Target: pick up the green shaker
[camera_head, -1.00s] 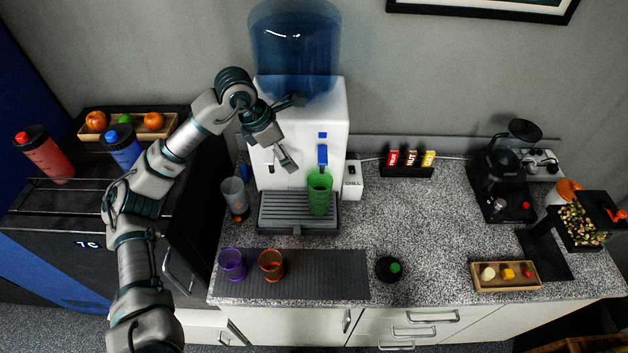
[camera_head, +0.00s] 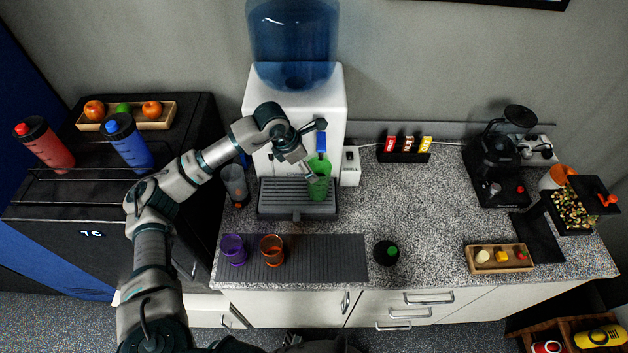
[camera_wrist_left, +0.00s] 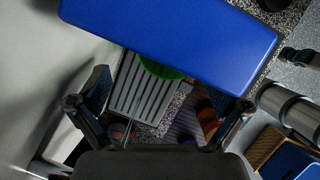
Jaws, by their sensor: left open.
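The green shaker (camera_head: 320,184) stands upright on the drip tray (camera_head: 272,200) of the white water dispenser, under its blue tap (camera_head: 321,145). In the left wrist view, a large blue part of the dispenser hides most of the green shaker (camera_wrist_left: 163,68); only a green edge shows below it. My left gripper (camera_head: 308,172) is at the shaker's upper left in the head view, overlapping it; whether they touch is unclear. In the wrist view my left gripper (camera_wrist_left: 160,112) is open, with its fingers spread wide and nothing between them. My right gripper is not in view.
A clear grey shaker (camera_head: 235,185) stands left of the tray. Purple (camera_head: 232,249) and orange (camera_head: 272,249) cups stand on a dark ribbed mat (camera_head: 335,258). A black lid with green (camera_head: 387,252) lies right of the mat. The counter's middle (camera_head: 400,205) is clear.

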